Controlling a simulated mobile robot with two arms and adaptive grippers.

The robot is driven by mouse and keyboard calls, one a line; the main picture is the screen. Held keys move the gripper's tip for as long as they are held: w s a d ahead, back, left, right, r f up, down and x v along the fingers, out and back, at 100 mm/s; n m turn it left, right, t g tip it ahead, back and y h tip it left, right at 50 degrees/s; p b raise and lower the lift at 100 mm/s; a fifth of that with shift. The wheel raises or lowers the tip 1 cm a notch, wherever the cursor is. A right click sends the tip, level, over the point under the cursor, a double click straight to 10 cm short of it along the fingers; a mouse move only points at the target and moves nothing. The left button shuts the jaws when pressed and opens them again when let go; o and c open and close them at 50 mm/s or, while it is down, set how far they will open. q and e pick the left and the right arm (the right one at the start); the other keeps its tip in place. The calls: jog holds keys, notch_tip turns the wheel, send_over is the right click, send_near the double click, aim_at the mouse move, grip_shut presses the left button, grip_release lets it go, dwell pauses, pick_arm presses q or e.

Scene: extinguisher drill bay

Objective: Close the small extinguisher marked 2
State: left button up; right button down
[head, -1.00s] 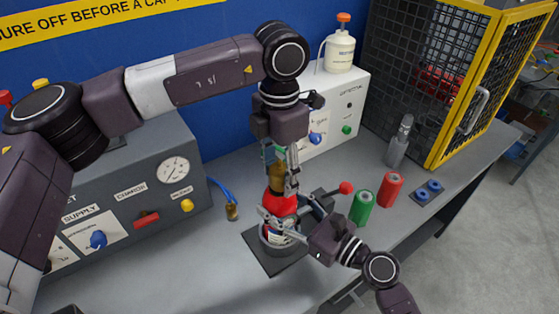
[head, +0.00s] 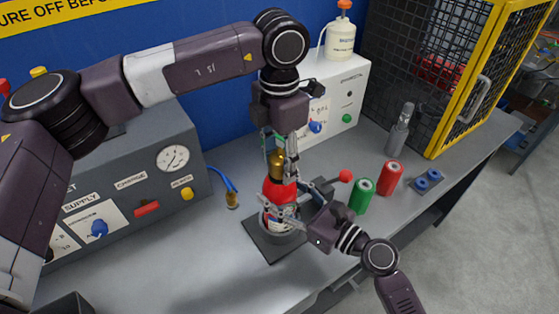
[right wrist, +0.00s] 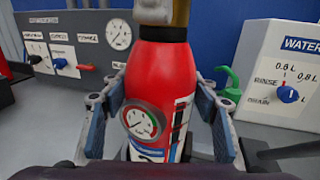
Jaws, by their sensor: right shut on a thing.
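The small red extinguisher (head: 279,190) stands upright on a dark base plate (head: 264,248), with a brass top (head: 277,163). In the right wrist view its red body (right wrist: 165,85) shows a gauge (right wrist: 143,121) and a white label with a partly hidden blue mark. My right gripper (head: 283,208) is shut on the body, with a padded finger on each side. My left gripper (head: 281,165) points down from above, with its fingers beside the brass top. I cannot tell whether they touch it.
A green cylinder (head: 362,196) and a red cylinder (head: 389,178) stand to the right, by a blue-ringed pad (head: 428,181). A red-knobbed lever (head: 345,176) is close to my right gripper. A grey supply panel (head: 150,140) stands left, a yellow-framed cage (head: 450,90) back right.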

pick_arm(q)
jog(key=shift+o, duration=0.8)
notch_tip(320, 180, up, 12)
pick_arm(e)
jog(key=c, duration=0.7)
grip_release()
